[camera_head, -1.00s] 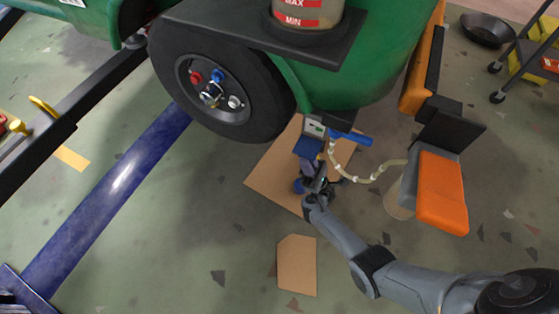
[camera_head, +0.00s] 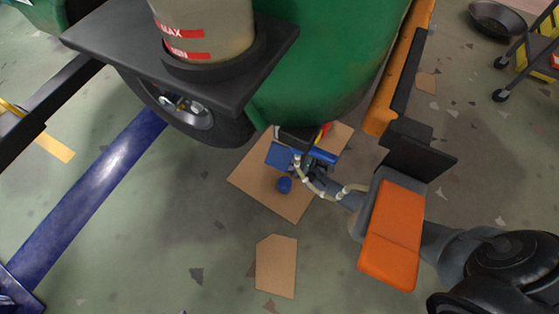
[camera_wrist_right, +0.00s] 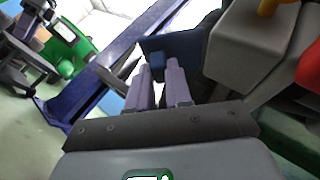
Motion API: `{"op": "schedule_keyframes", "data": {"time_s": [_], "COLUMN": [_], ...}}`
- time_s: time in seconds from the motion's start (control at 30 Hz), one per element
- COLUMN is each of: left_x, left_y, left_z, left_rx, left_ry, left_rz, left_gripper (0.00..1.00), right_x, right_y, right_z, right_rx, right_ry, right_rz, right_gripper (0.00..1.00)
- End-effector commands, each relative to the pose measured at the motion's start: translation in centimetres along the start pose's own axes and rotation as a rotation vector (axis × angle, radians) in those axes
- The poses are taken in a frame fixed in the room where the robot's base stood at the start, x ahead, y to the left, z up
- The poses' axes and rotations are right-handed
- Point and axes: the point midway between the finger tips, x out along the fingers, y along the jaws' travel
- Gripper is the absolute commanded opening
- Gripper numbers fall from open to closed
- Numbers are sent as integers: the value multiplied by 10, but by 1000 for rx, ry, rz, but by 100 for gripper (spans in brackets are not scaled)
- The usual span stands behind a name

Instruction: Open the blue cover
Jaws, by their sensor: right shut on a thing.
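The blue cover (camera_head: 280,156) is a small flat blue panel below the front of the green rickshaw body, beside a dark box with red and yellow parts. In the right wrist view, the blue cover (camera_wrist_right: 182,48) is a dark blue plate with a small blue block on it. My right gripper (camera_wrist_right: 159,78) has its two pale purple fingers on either side of this block and is shut on it. In the head view, my right gripper (camera_head: 308,168) is small and partly hidden by the hose and the cover. My left gripper is not in view.
The black wheel (camera_head: 215,128) and blue lift beam (camera_head: 95,205) are left.

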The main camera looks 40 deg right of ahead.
Motion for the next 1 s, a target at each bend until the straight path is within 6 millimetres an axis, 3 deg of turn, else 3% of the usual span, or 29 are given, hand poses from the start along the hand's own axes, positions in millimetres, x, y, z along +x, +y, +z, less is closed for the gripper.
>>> {"op": "schedule_keyframes", "data": {"time_s": [0.63, 0.67, 0.8, 1.0], "left_x": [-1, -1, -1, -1], "left_y": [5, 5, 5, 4], "left_z": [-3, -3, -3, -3], "left_rx": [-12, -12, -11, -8], "left_ry": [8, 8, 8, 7], "left_rz": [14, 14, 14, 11], "left_gripper": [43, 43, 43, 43], "right_x": [0, 0, 0, -1], "right_y": [-4, -4, -3, -3], "right_z": [-1, -1, -1, -1], "right_rx": [-24, -24, -23, -21], "right_ry": [-9, -9, -7, -5], "right_rz": [50, 50, 49, 49], "right_gripper": [0, 22, 43, 45]}}
